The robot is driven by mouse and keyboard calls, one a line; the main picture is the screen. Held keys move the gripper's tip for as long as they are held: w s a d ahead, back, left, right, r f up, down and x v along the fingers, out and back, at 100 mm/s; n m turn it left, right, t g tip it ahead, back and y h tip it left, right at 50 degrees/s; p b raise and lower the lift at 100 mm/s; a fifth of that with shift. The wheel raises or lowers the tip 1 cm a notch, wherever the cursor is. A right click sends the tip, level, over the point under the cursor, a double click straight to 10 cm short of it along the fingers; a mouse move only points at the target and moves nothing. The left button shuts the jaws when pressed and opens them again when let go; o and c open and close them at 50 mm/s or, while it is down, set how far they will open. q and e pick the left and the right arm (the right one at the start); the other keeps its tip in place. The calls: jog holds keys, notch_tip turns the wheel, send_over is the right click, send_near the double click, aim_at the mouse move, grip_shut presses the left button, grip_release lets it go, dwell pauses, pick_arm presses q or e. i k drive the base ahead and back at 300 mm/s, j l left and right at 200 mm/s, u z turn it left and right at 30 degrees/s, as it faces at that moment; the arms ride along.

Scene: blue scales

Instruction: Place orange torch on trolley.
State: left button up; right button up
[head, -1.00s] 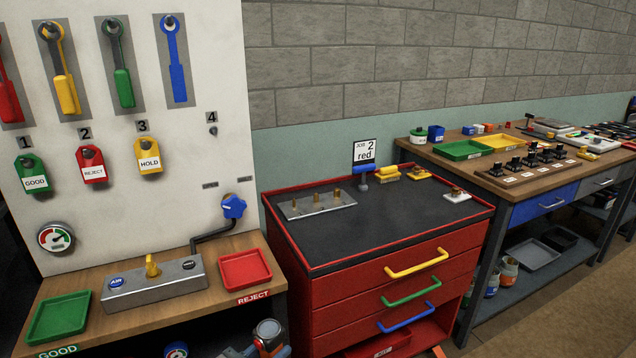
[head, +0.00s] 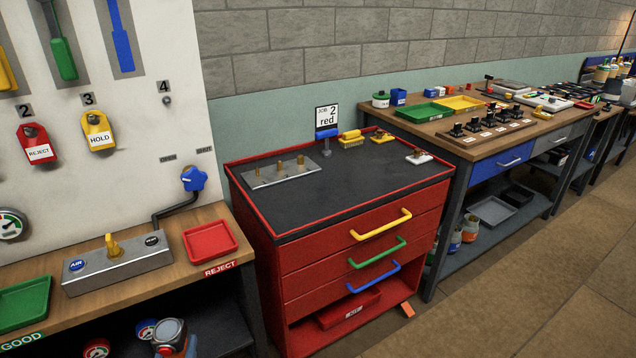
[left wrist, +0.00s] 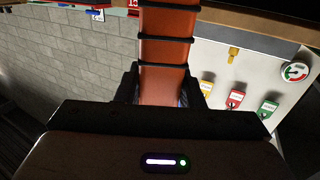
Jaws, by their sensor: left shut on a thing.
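My right gripper is not in view.
The trolley top carries a metal plate with pegs (head: 280,171) and several small items at its back edge; its middle and front are clear. The left bench holds a red tray (head: 210,240) and a metal box (head: 118,268). A workbench (head: 460,150) stands right.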

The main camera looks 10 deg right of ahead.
aim_at(348, 186)
jog(key=i+l+u, duration=0.1)
jog(key=l, duration=0.35)
jog(key=i+l+u, duration=0.1)
jog(key=l, duration=0.35)
jog(key=i+l+u, duration=0.1)
jog(key=i+l, duration=0.15)
jog(key=l, duration=0.25)
jog(key=i+l+u, duration=0.1)
jog(key=l, duration=0.4)
